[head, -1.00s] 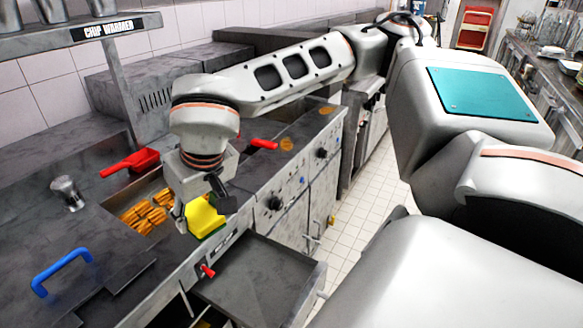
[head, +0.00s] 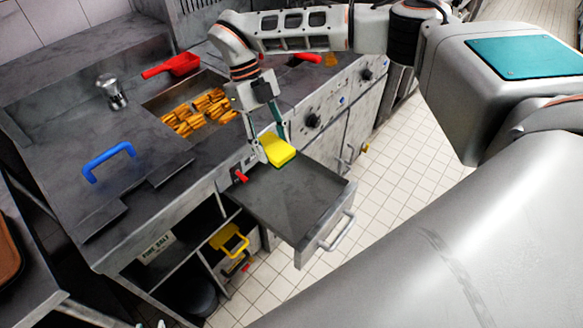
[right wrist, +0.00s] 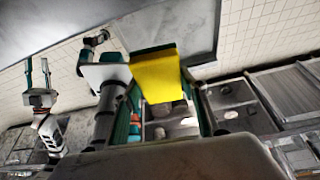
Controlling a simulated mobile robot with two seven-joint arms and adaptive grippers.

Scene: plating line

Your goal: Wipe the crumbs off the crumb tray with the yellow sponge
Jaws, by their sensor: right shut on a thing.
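The yellow sponge (head: 278,149) is held in my right gripper (head: 265,147), at the rear edge of the grey crumb tray (head: 290,205). The tray is pulled out from under the counter. I cannot tell whether the sponge touches it. No crumbs can be made out on the tray. In the right wrist view the sponge (right wrist: 156,75) sits between the two fingers of the right gripper. My left gripper (right wrist: 39,84) shows small at the left of that view, its fingers apart and nothing seen between them; it is not in the head view.
A fry bin (head: 199,110) with fries, a red scoop (head: 173,66), a metal shaker (head: 112,92) and a blue handle (head: 108,160) are on the counter. The tray's front handle (head: 336,231) sticks out over the floor. A small red lever (head: 240,176) is at the counter front.

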